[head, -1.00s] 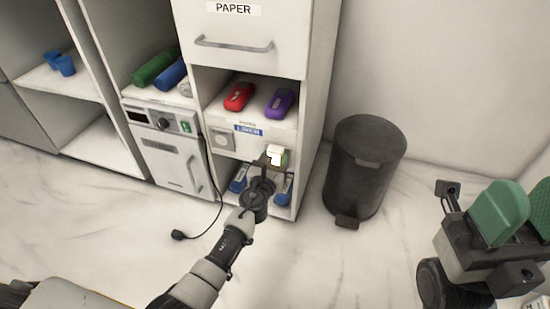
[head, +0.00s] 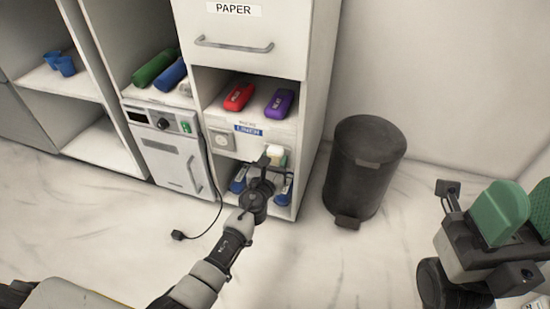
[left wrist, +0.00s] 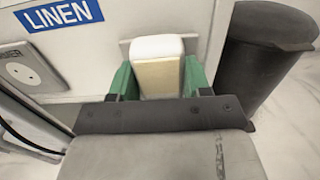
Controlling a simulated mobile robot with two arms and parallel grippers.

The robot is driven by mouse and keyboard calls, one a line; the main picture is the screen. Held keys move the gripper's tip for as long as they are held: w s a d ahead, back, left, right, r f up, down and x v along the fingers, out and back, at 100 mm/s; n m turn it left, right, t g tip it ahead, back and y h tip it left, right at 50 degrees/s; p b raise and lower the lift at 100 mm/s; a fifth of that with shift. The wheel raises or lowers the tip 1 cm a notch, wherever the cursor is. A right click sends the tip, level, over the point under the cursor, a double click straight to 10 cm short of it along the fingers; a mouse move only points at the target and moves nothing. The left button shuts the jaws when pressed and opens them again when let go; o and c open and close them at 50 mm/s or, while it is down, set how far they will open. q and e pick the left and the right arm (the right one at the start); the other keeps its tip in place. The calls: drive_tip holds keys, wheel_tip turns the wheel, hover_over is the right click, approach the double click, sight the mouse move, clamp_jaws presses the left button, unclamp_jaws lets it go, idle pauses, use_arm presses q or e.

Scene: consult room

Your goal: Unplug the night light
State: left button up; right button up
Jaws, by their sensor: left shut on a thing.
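The night light (head: 276,154) is a small white block with a cream front, at the right end of the LINEN panel in the head view. It looks unlit. In the left wrist view the night light (left wrist: 158,72) sits between the green fingers of my left gripper (left wrist: 157,82), which is shut on it. A pale plate (left wrist: 126,50) shows behind it; I cannot tell whether the two touch. In the head view my left gripper (head: 272,164) partly covers the light's lower part. My right gripper (head: 522,212) is at the far right, its green fingers apart and empty.
A round socket (head: 222,140) is left on the same panel. Red (head: 239,97) and purple (head: 279,103) cases lie on the shelf above, blue items below. A dark bin (head: 366,175) stands right of the cabinet. A loose black plug (head: 178,235) lies on clear floor.

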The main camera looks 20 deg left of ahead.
sight(274, 162)
use_arm(q)
drive_tip(key=shift+s+a+p, duration=0.1)
drive_tip(key=shift+s+p, duration=0.4)
drive_tip(key=shift+s, duration=1.9)
